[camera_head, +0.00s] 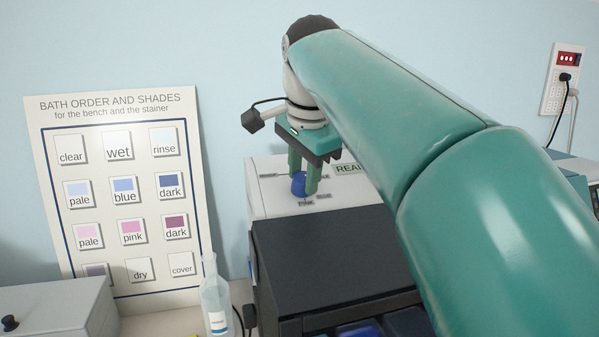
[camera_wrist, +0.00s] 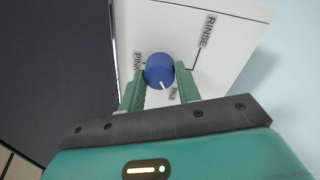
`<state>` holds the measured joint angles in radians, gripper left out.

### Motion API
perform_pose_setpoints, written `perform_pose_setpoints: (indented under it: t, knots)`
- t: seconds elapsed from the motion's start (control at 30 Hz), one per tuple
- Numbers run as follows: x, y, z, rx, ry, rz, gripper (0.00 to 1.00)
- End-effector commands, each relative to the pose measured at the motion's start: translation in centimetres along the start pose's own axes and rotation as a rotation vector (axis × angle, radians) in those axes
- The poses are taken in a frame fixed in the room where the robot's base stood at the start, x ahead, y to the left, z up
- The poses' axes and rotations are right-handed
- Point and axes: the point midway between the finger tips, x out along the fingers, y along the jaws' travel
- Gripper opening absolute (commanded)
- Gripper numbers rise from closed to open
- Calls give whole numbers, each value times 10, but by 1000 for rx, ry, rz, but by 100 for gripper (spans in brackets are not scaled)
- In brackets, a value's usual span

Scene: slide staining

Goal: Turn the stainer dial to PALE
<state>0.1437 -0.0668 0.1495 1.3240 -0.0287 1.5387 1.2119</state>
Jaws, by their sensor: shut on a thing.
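The stainer dial is a round blue knob (camera_head: 299,184) on the white sloped panel (camera_head: 268,200) of the stainer. My gripper (camera_head: 304,187) comes down from above, its green fingers shut on the knob. In the wrist view the knob (camera_wrist: 159,66) sits between the two fingertips (camera_wrist: 159,76), one on each side. Its white pointer line points down toward a small label (camera_wrist: 173,94), partly cut off and hard to read. The PINK label (camera_wrist: 137,62) is left of the knob, and the RINSE label (camera_wrist: 208,30) is at upper right.
A dark stainer cover (camera_head: 330,255) lies in front of the panel. A shade chart (camera_head: 125,190) leans on the wall at left. A clear bottle (camera_head: 215,298) stands between the chart and the stainer. A grey box (camera_head: 60,305) is at lower left. A wall socket (camera_head: 562,80) is at right.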

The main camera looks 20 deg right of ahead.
Motion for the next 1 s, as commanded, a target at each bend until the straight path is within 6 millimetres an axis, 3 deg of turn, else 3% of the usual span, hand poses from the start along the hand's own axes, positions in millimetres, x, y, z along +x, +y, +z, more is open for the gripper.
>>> perform_pose_setpoints:
  t: [0.57,0.6,0.7,1.0]
  knots:
    - [-3,0,0,43,1,-5,10]
    - [-3,0,0,42,1,-5,35]
    - [-2,0,0,42,0,-4,55]
    - [-2,0,0,42,-1,-2,55]
